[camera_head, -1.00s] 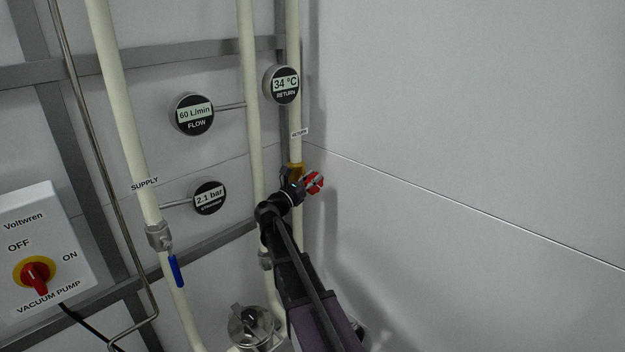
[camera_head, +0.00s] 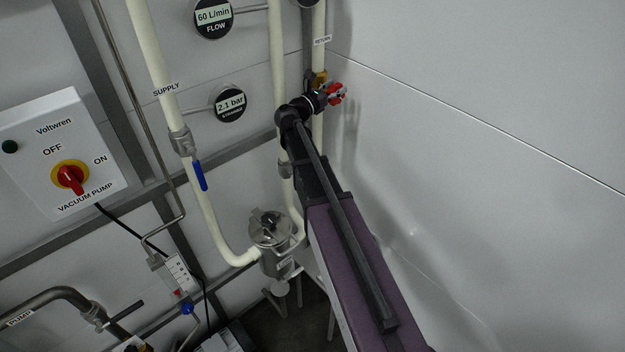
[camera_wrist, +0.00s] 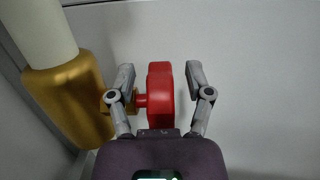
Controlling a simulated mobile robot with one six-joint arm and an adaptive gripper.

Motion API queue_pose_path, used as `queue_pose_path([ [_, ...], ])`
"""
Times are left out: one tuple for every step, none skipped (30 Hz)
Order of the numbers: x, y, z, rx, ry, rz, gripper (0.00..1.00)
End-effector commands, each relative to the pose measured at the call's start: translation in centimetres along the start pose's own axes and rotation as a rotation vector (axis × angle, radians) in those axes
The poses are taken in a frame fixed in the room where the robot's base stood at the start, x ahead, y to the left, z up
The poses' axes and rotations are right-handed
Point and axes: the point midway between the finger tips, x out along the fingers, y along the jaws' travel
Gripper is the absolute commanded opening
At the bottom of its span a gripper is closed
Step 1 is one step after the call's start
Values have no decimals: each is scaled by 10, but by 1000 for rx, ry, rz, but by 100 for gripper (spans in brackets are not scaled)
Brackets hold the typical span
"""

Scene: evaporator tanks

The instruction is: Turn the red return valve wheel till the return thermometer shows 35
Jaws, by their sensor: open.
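The red return valve wheel (camera_wrist: 160,95) shows edge-on in the wrist view, on a short red stem from the brass valve body (camera_wrist: 70,100). My gripper (camera_wrist: 160,75) is open, with one finger on each side of the wheel and gaps visible between them. In the head view, the red wheel (camera_head: 338,93) is partly hidden by my gripper (camera_head: 332,92), beside the return pipe (camera_head: 318,60). The return thermometer (camera_head: 308,2) is cut off by the top edge, and its reading is out of view.
The flow gauge (camera_head: 213,17) reads 60 L/min and the pressure gauge (camera_head: 230,104) reads 2.1 bar. The supply pipe (camera_head: 152,50) has a blue lever (camera_head: 200,176). A vacuum pump switch box (camera_head: 60,150) is at left. A bare white wall (camera_head: 480,80) stands close at right.

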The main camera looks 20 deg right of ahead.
Motion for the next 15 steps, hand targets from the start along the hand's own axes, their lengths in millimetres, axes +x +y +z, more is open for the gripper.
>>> queue_pose_path([
  [1,0,5,1,19,0,66],
  [1,0,5,0,31,0,66],
  [2,0,5,0,49,0,66],
  [2,0,5,0,62,0,66],
  [3,0,5,1,76,0,66],
  [3,0,5,1,94,0,66],
  [4,0,5,0,107,0,66],
  [4,0,5,0,121,0,66],
  [4,0,5,0,139,0,66],
  [4,0,5,1,153,0,66],
  [5,0,5,1,166,1,66],
  [-3,0,2,0,167,3,66],
  [-8,0,2,0,166,3,66],
  [-12,0,2,0,165,3,66],
  [-18,0,3,0,165,3,66],
])
